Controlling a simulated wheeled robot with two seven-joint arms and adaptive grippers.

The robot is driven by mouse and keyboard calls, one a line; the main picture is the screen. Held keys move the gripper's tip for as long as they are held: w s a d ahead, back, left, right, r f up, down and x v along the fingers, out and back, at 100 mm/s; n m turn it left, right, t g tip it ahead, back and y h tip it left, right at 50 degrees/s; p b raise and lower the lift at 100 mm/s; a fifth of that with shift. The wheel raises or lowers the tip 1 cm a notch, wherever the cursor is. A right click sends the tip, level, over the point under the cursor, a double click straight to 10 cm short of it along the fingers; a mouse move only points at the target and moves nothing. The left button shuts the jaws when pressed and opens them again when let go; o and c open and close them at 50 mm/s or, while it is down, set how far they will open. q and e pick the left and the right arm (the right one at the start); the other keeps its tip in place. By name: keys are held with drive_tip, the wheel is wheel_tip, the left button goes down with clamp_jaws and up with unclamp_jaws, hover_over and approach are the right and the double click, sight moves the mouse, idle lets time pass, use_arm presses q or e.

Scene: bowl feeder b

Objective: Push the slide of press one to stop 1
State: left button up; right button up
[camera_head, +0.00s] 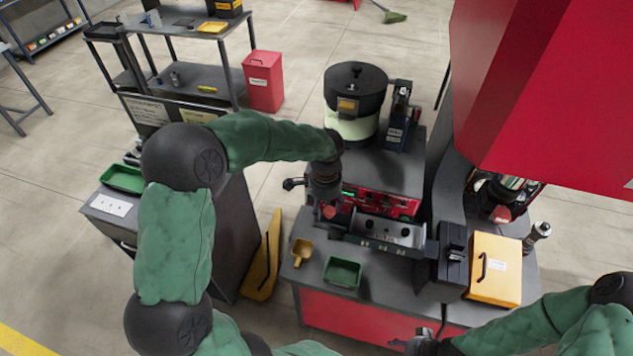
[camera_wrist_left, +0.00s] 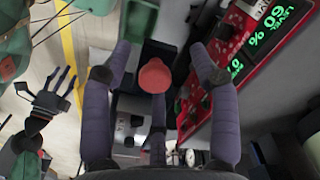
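My left gripper (camera_head: 325,203) points down at the left end of a red-fronted machine (camera_head: 385,203) with a metal slide rail (camera_head: 385,232) along its front. In the left wrist view its three fingers (camera_wrist_left: 160,85) are spread. A round red knob (camera_wrist_left: 154,75) shows between them, in front of the middle finger; I cannot tell whether they touch. The knob also shows just below the gripper in the head view (camera_head: 329,212). The slide's stop marks are too small to read. My right gripper (camera_head: 418,342) is low at the front edge; in the left wrist view (camera_wrist_left: 45,105) its fingers are spread and empty.
A green tray (camera_head: 342,272) and a yellow scoop (camera_head: 301,252) lie on the bench in front. A black-lidded bowl (camera_head: 355,100) stands behind. A black block (camera_head: 452,255) and a yellow box (camera_head: 495,268) are to the right. A large red housing (camera_head: 560,90) overhangs the right side.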

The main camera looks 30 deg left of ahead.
use_arm(q)
wheel_tip(320, 180, up, 9)
drive_tip(key=a, duration=0.2)
drive_tip(key=shift+s, duration=0.3)
drive_tip(key=shift+a, duration=0.1)
idle(0.5)
